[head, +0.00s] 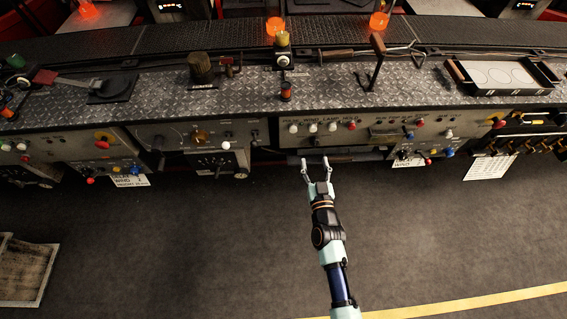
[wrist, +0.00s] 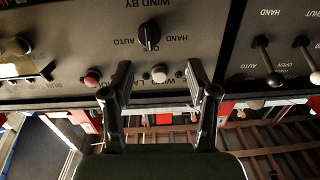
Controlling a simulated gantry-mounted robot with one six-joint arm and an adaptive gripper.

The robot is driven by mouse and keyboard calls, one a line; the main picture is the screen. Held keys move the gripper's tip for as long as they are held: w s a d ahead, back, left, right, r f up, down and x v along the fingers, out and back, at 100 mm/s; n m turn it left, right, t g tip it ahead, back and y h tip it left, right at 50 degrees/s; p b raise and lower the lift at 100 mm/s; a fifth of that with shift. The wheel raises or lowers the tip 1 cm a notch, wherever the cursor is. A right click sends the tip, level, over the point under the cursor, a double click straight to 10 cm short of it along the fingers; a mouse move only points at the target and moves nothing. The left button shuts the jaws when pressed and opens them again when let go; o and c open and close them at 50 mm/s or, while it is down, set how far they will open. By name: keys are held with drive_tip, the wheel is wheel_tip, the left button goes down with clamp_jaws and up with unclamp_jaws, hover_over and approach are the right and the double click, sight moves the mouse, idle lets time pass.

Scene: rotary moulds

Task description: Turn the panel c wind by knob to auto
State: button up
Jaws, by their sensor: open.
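The wind by knob (wrist: 149,36) is black, on a grey panel (wrist: 95,40) in the wrist view. The printing appears upside down, with AUTO left of the knob and HAND right of it. I cannot tell for sure which way its pointer faces. My gripper (wrist: 158,66) is open and empty, its fingers apart below the knob in the picture. A white button (wrist: 159,73) shows between the fingers. In the head view my gripper (head: 315,166) is at the front of the console, just below a row of pale and red buttons. The knob is not clear there.
A red button (wrist: 92,77) is left of the fingers in the wrist view. In the head view, control panels with knobs and levers line both sides. The dark floor (head: 210,240) in front is clear.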

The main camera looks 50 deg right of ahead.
sight(315, 146)
drive_tip(key=shift+h, duration=0.3)
drive_tip(key=w+d, duration=0.1)
drive_tip(key=d, duration=0.1)
drive_tip(key=w+d+f+b, duration=0.1)
drive_tip(key=d, duration=0.1)
drive_tip(key=w+d+b, duration=0.1)
drive_tip(key=w+d, duration=0.1)
drive_tip(key=shift+d+f, duration=0.15)
drive_tip(key=shift+d, duration=0.25)
clamp_jaws()
drive_tip(key=shift+m, duration=0.3)
